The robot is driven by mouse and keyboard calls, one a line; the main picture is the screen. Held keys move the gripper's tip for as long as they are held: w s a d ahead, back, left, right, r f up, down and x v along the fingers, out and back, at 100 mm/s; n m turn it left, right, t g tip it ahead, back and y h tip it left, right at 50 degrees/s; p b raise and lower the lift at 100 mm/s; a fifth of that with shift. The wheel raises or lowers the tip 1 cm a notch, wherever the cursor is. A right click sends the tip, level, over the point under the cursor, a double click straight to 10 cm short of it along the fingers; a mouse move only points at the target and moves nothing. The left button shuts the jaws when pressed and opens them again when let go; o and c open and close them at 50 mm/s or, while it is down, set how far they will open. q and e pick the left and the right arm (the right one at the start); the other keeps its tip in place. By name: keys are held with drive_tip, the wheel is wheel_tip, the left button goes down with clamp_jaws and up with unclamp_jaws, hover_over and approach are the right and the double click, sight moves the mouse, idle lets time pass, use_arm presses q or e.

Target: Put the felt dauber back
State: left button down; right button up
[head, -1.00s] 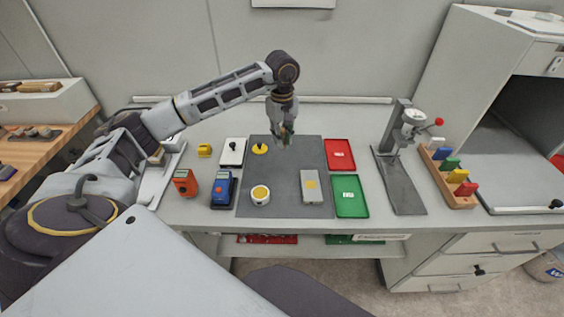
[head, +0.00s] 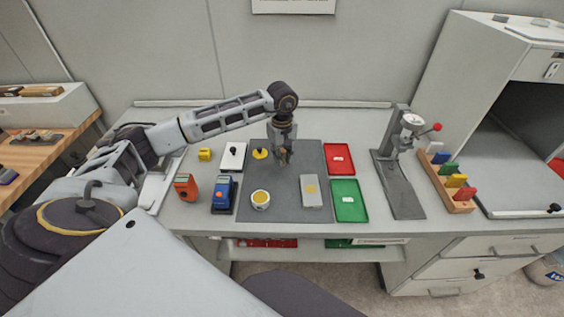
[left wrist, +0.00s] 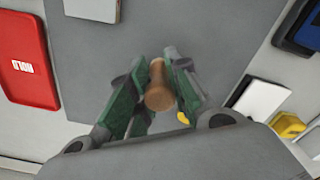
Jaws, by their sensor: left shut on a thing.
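My left gripper (head: 285,158) is over the back part of the grey mat (head: 290,205). It is shut on the felt dauber, whose tan wooden handle (left wrist: 159,88) shows between the green-sided fingers in the left wrist view. The dauber's felt end cannot be made out. A round white pot with yellow contents (head: 260,198) stands on the front left of the mat. A yellow lid with a black knob (head: 260,153) lies at the mat's back left. My right gripper is not in view.
A grey plate with a yellow patch (head: 312,191) lies on the mat. Red (head: 340,158) and green (head: 349,201) trays lie to its right, then a gauge stand (head: 405,150). Orange (head: 186,187) and blue (head: 223,194) devices stand left. The mat's middle is clear.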

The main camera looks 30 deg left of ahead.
use_arm(q)
drive_tip(key=shift+f, duration=1.4)
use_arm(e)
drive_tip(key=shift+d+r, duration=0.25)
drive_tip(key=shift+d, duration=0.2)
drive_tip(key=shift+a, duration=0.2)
use_arm(q)
drive_tip(key=shift+f, duration=0.15)
drive_tip(key=c, duration=1.3)
unclamp_jaws()
drive_tip(key=shift+c, duration=0.2)
drive_tip(key=shift+r, duration=0.2)
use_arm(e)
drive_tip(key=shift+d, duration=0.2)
